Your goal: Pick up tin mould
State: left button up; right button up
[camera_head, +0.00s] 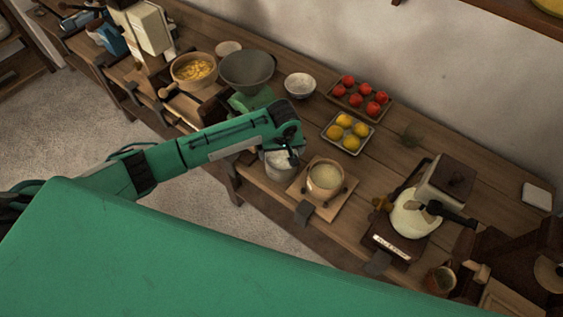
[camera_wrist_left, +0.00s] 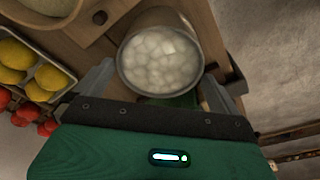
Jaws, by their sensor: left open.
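The tin mould, a round grey metal pot full of pale white lumps, stands upright near the front edge of the wooden counter. In the head view the tin mould (camera_head: 281,172) is partly hidden by my left gripper (camera_head: 291,157). In the left wrist view the tin mould (camera_wrist_left: 160,60) fills the upper middle. My left gripper (camera_wrist_left: 158,92) is open, with one finger on each side of the mould's near part. Whether the fingers touch it I cannot tell. My right gripper is not in view.
A wooden board (camera_head: 334,207) with a pale-filled round pot (camera_head: 325,178) is close to the right of the mould. Behind are trays of yellow fruit (camera_head: 351,146) and red fruit (camera_head: 382,112). A green scale with a grey bowl (camera_head: 247,69) is at the back left.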

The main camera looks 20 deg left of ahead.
aim_at(281, 164)
pick_arm(q)
jog(key=shift+f+p, duration=0.3)
jog(key=shift+f, duration=0.1)
jog(key=shift+w+a+f+p, duration=0.15)
jog(key=shift+f+p, duration=0.15)
jog(key=shift+f, duration=0.75)
jog(key=shift+w+d+f+p, duration=0.1)
jog(key=shift+f+p, duration=0.15)
jog(key=shift+f, duration=0.75)
jog(key=c, duration=1)
jog(key=shift+r, duration=0.1)
jog(key=shift+c, duration=0.4)
